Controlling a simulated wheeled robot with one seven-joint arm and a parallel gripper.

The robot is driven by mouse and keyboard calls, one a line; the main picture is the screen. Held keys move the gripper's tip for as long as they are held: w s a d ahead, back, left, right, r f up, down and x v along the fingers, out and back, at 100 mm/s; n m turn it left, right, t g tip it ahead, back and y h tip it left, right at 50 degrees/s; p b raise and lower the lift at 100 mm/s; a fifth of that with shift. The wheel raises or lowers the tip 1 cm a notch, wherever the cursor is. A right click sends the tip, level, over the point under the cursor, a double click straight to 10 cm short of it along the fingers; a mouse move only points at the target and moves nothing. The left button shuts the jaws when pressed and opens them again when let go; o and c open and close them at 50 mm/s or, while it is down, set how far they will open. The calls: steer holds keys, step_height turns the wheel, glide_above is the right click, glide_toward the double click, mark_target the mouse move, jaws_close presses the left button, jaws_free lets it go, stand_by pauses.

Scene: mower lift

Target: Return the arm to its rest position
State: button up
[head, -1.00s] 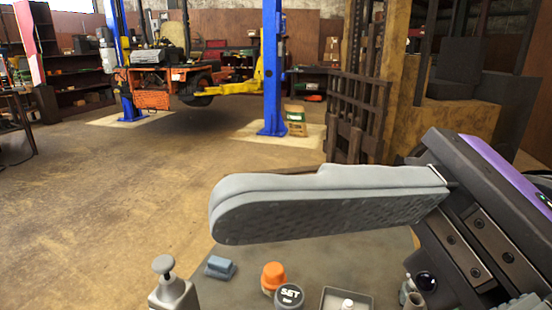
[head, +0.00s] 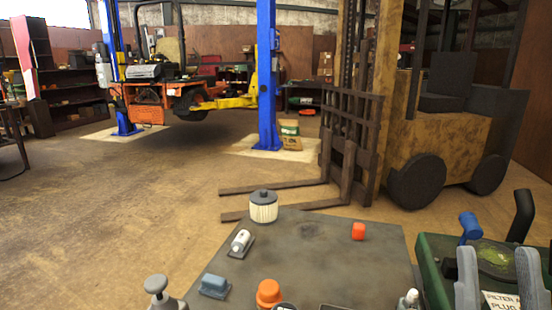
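My gripper (head: 498,262) is low at the right edge of the head view. Its two grey fingers point upward in the picture and stand apart, with nothing held between them. The rest of my arm is out of the frame. Behind the fingers is a green box (head: 428,262) with a blue handle (head: 470,228), a black handle (head: 522,215) and a partly hidden label (head: 502,300).
A grey worktop (head: 310,245) holds a white filter with a dark cap (head: 263,206), a small orange block (head: 358,231), a blue-grey block (head: 214,286) and an orange knob (head: 269,293). A yellow forklift (head: 440,130) stands behind. An orange mower (head: 180,100) hangs between blue lift posts (head: 266,80).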

steer(key=s+f+m+g, duration=0.2)
steer(key=s+f+g, duration=0.15)
steer(key=f, duration=0.65)
steer(key=s+f+m+g, duration=0.2)
steer(key=f+g, duration=0.2)
steer(key=f, duration=0.5)
steer(key=s+a+f+n+g+y, duration=0.25)
steer(key=s+f+g, duration=0.35)
steer(key=s+f, duration=0.85)
step_height(320, 180, up, 14)
steer(key=p, duration=1.2)
steer(key=shift+s+d+y, duration=0.45)
